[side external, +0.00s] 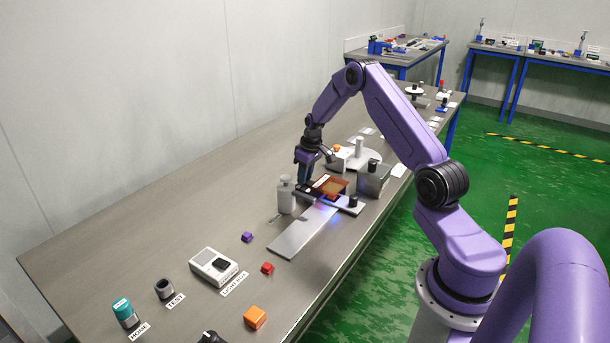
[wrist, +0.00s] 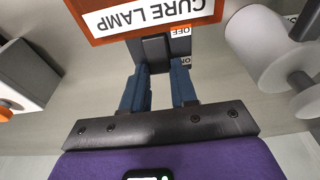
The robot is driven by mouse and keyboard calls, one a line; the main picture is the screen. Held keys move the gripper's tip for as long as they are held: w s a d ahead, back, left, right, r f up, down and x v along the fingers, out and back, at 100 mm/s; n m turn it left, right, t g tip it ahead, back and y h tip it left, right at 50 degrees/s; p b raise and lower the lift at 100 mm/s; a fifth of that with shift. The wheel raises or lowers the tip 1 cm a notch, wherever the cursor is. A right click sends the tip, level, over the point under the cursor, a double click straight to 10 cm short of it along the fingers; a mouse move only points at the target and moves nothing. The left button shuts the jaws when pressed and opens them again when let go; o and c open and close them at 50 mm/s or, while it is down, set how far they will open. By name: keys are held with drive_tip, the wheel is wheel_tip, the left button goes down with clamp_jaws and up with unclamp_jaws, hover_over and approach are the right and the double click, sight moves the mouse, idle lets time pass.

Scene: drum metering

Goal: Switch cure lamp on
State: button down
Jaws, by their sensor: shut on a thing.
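The cure lamp (side external: 331,186) is an orange-brown box; its "CURE LAMP" label (wrist: 143,14) shows at the top of the wrist view. My gripper (wrist: 157,72) points down beside the lamp, its two blue fingers on either side of a dark switch lever (wrist: 155,48). It is shut on this lever. An "OFF" label (wrist: 180,31) and a partly covered "ON" label (wrist: 186,62) are beside the lever. In the side view my gripper (side external: 304,188) is at the lamp's left end, and its fingertips are hard to make out. A blue-violet glow shows below the lamp.
A grey bottle (side external: 286,195) stands close to the left of my gripper. A flat metal plate (side external: 302,234) extends toward the front from under the lamp. A grey box (side external: 373,179) stands to the right. Small cubes and a light box (side external: 213,266) lie in front.

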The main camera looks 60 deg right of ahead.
drive_tip(key=c, duration=0.9)
unclamp_jaws()
drive_tip(key=s+r, duration=0.1)
drive_tip(key=r, duration=0.4)
drive_tip(key=s+r, duration=0.1)
drive_tip(key=r, duration=0.5)
drive_tip(key=s+r, duration=0.1)
drive_tip(key=r, duration=0.5)
drive_tip(key=shift+r, duration=0.1)
drive_tip(key=shift+a, duration=0.1)
drive_tip(key=s+a+r+n+g, duration=0.1)
drive_tip(key=s+a+r+n, duration=0.3)
drive_tip(key=a, duration=1)
drive_tip(key=s+a+f+n, duration=0.15)
drive_tip(key=s+a, duration=0.45)
drive_tip(key=a, duration=0.9)
drive_tip(key=s+a+n, duration=0.1)
drive_tip(key=s+n, duration=0.1)
drive_tip(key=s, duration=0.6)
drive_tip(key=s+a+f+n, duration=0.1)
drive_tip(key=s+a+n, duration=0.1)
drive_tip(key=s, duration=0.6)
drive_tip(key=s+a+n, duration=0.2)
drive_tip(key=s+n, duration=0.1)
drive_tip(key=s, duration=0.5)
drive_tip(key=shift+s+a+f+g, duration=0.15)
drive_tip(key=shift+a+g, duration=0.1)
drive_tip(key=shift+g, duration=0.15)
